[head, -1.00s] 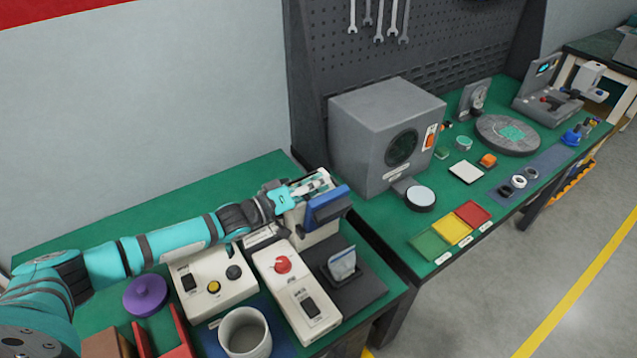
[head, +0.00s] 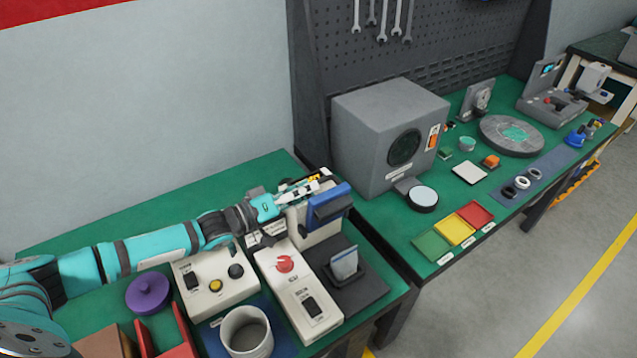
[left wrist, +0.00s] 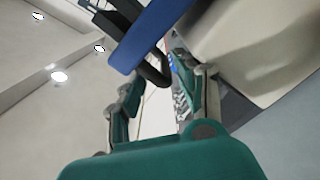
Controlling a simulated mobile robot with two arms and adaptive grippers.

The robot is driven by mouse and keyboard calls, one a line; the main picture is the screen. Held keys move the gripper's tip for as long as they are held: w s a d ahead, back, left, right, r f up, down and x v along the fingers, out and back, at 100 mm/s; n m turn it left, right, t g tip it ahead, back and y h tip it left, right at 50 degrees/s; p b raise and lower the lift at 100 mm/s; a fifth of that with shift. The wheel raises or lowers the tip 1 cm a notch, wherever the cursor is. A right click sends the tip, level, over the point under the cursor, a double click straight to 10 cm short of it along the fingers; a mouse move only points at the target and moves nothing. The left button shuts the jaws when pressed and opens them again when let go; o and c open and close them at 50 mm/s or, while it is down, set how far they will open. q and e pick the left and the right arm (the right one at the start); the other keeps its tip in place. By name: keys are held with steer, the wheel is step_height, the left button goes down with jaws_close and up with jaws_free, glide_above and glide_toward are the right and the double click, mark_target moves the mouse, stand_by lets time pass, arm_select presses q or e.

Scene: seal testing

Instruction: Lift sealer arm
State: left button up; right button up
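The sealer is a cream machine (head: 298,290) with a red knob and a black switch. Its raised arm end, with a blue bar (head: 328,205), stands at the back right above a dark plate. My left gripper (head: 304,188) is at the back of this arm end, close behind the blue bar. In the left wrist view the gripper (left wrist: 157,78) has its two fingers apart. The blue bar (left wrist: 145,38) and a black curved part (left wrist: 153,68) show near the fingertips. Whether they touch is unclear. My right gripper is out of view.
A small pouch (head: 344,264) stands on the dark plate (head: 352,290). A control box (head: 213,284), a grey cup (head: 245,332), a purple lid (head: 147,293) and a red holder (head: 183,335) crowd the bench beneath my left arm. A grey chamber (head: 378,130) stands behind right.

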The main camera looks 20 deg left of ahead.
arm_select(q)
steer(key=v, duration=0.7)
steer(key=shift+s+a+r, duration=0.2)
steer(key=shift+s, duration=0.05)
